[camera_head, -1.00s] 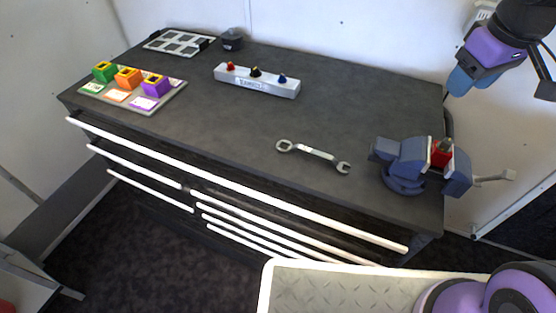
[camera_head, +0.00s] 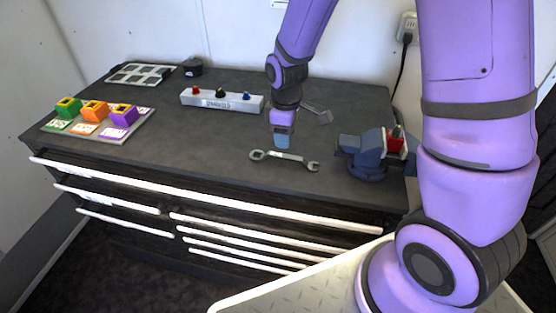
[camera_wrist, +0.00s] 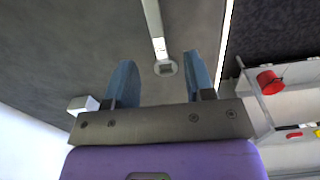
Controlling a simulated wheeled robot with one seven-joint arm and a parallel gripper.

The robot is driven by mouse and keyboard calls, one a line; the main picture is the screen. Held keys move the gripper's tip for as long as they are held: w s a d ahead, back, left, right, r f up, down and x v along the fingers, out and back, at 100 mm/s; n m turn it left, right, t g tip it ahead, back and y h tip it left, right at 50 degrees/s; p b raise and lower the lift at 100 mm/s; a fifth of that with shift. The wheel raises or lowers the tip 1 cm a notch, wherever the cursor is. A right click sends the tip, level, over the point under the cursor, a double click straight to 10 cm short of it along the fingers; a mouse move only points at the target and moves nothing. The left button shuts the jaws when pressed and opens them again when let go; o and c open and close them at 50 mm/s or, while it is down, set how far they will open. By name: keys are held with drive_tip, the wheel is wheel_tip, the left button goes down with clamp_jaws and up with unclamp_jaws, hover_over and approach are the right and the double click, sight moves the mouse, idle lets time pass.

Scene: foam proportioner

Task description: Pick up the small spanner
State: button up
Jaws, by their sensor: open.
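The small spanner (camera_head: 285,158) is a silver spanner lying flat on the dark bench top, near its front edge. It lies left of the blue vise, with a ring at its left end and an open jaw at its right. My gripper (camera_head: 282,140) points down over its middle in the head view, with blue fingers. In the wrist view my gripper (camera_wrist: 160,75) has its two fingers wide apart with nothing held. There the spanner (camera_wrist: 159,45) runs down from the top edge, and its rounded end shows between the fingertips. I cannot tell how high the fingertips are.
The blue vise (camera_head: 366,158) with a red part stands at the bench's right end. A white strip with coloured knobs (camera_head: 221,101) lies behind. A board with green, orange and purple blocks (camera_head: 97,121) is at left.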

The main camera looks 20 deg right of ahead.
sight(283, 155)
drive_tip(key=shift+w+f, duration=0.15)
drive_tip(key=shift+f, duration=1.95)
drive_tip(key=shift+w+f, duration=0.15)
drive_tip(key=shift+f, duration=1.95)
clamp_jaws()
